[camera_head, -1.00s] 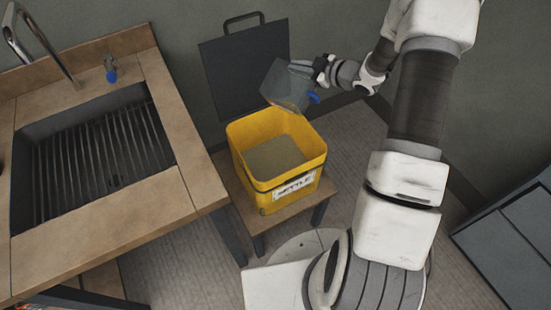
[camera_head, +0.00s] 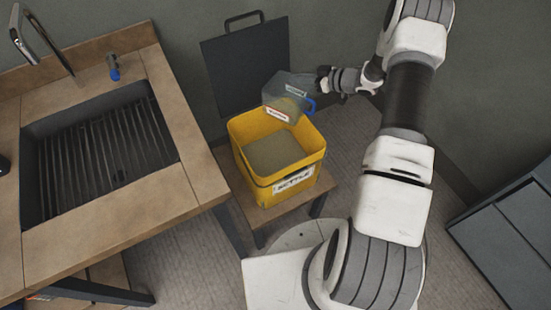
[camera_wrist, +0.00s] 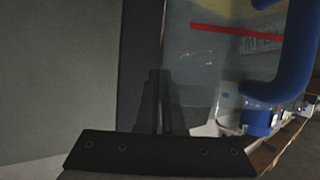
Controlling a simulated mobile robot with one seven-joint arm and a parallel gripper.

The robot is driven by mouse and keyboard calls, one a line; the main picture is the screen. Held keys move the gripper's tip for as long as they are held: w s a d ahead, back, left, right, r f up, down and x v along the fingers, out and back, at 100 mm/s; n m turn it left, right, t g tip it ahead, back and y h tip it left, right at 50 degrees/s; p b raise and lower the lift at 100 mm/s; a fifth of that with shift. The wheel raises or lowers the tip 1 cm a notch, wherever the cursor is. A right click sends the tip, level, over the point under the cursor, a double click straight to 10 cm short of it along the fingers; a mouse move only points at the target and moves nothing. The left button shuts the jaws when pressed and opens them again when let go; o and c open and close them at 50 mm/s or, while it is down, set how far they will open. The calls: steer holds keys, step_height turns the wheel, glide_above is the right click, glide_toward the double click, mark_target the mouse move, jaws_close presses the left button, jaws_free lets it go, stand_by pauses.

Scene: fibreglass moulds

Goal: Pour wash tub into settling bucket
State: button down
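The wash tub (camera_head: 283,92) is a clear, see-through container with a blue handle and a red-and-white label. It is tilted above the back rim of the settling bucket and holds some murky greyish contents. The settling bucket (camera_head: 253,172) is yellow, labelled "SETTLE", and holds grey-brown contents. My gripper (camera_head: 320,82) is at the tub's right end, shut on it. In the wrist view, the gripper's dark fingers (camera_wrist: 160,103) are against the tub's wall (camera_wrist: 205,60), with the blue handle (camera_wrist: 297,55) at the right. The exact contact is dark and partly hidden.
The bucket stands on a low wooden stool (camera_head: 325,183). A dark lid-like panel with a handle (camera_head: 240,65) leans on the wall behind it. A sink counter (camera_head: 170,195) is at the left, with a tap (camera_head: 40,40). A grey cabinet (camera_head: 505,235) is at the lower right.

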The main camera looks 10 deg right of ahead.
stand_by(0.3)
steer(key=shift+r+p, duration=1.35)
steer(key=shift+r, duration=0.75)
steer(key=shift+f, duration=0.1)
